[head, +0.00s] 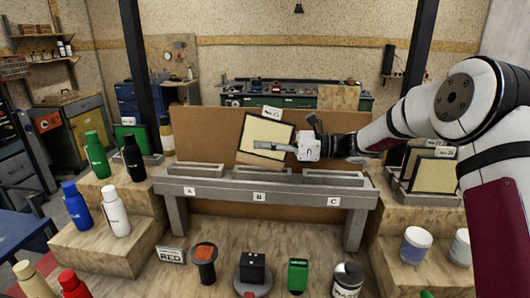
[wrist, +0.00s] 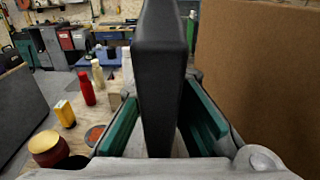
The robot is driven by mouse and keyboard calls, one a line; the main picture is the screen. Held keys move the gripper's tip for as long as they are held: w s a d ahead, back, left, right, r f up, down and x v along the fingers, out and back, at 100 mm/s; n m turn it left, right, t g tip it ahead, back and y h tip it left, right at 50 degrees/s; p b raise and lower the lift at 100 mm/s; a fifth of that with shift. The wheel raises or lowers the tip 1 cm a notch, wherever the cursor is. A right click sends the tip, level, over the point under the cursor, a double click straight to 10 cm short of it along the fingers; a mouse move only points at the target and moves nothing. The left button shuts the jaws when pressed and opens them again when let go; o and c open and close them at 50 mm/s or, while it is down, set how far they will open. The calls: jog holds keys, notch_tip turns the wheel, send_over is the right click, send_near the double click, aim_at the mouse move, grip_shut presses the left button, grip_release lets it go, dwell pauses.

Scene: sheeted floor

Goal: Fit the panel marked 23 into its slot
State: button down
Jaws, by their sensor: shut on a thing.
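A cream panel with a dark frame (head: 266,132) is in my gripper, tilted, above the grey bench (head: 290,188). A white tag (head: 272,113) sits on its top edge; its number is too small to read. My gripper (head: 288,148) is shut on the panel at its lower right side. In the wrist view the panel's dark edge (wrist: 160,85) stands between the green finger pads (wrist: 165,130). The bench bears slot holders marked A (head: 200,169), B (head: 262,174) and C (head: 335,178). The panel is over the B holder and appears apart from it.
A brown board (head: 205,125) stands behind the bench. More panels (head: 434,174) stand in a rack at right, and a green one (head: 128,136) at left. Bottles (head: 97,155) stand on the left steps, jars (head: 415,245) at right, and several small items (head: 252,268) in front.

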jog(key=s+r, duration=0.3)
jog(key=s, duration=1.2)
notch_tip(320, 180, up, 3)
jog(key=h+p, duration=0.3)
send_over(262, 156)
jog(key=shift+w, duration=0.35)
jog(key=shift+f+b, duration=0.1)
jog(key=shift+b, duration=0.2)
jog(key=shift+f+b, duration=0.35)
jog(key=shift+f, duration=2.5)
jog(key=shift+f+b, duration=0.45)
jog(key=shift+f, duration=1.5)
jog(key=c, duration=1.6)
grip_release()
jog(key=shift+d, duration=0.1)
jog(key=v, duration=1.2)
jog(key=shift+f, duration=0.2)
